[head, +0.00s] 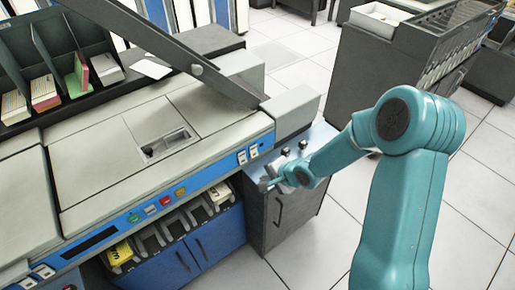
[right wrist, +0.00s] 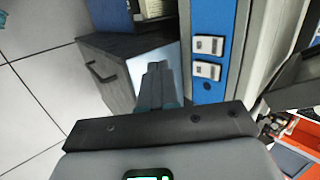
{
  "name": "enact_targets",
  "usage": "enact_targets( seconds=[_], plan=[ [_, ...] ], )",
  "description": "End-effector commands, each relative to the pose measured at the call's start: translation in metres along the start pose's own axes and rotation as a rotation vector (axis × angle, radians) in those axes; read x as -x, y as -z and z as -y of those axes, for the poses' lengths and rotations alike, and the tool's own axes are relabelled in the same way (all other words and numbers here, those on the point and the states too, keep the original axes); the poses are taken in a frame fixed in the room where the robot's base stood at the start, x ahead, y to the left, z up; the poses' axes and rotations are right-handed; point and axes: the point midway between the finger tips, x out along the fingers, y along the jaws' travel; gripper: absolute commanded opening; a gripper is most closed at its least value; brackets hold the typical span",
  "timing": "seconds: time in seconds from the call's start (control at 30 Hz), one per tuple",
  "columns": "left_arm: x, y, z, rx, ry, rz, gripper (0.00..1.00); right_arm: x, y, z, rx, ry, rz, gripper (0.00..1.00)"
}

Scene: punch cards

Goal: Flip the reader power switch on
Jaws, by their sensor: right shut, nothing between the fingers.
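Two white rocker switches sit side by side on the blue front panel of the machine (head: 110,150): one switch (head: 241,157) and another (head: 253,150), near the panel's right end. They also show in the right wrist view, one switch (right wrist: 208,45) above the other switch (right wrist: 207,70). Labels are too small to read, and I cannot tell which positions they are in. My right gripper (head: 266,184) is shut and empty, just in front of and below the switches. In the right wrist view its fingers (right wrist: 156,68) are together, left of the switches and apart from them. My left gripper is out of view.
Coloured buttons (head: 165,200) and more white switches (head: 44,271) line the panel further left. Card stackers (head: 170,228) lie below. A grey cabinet (head: 282,215) with a handle stands under my right gripper. Another grey machine (head: 390,75) stands behind; tiled floor (head: 325,225) is clear.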

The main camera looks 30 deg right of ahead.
Motion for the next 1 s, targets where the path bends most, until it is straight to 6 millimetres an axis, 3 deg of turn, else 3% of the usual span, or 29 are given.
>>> enact_targets(
  seconds=[0.03, 0.2, 0.57, 0.77, 1.0],
  plan=[
    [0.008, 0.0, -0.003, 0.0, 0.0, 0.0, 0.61, 0.017, 0.015, 0.012, -0.004, 0.022, -0.035, 0.0],
    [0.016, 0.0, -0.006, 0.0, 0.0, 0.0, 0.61, 0.045, 0.042, 0.019, -0.029, 0.05, -0.098, 0.0],
    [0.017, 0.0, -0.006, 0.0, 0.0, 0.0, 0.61, 0.05, 0.048, 0.014, -0.039, 0.048, -0.109, 0.0],
    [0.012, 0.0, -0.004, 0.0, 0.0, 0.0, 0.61, 0.035, 0.049, 0.013, -0.039, 0.047, -0.108, 0.0],
    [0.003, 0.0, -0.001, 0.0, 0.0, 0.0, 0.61, -0.014, 0.054, 0.017, -0.04, 0.046, -0.107, 0.0]
  ],
)
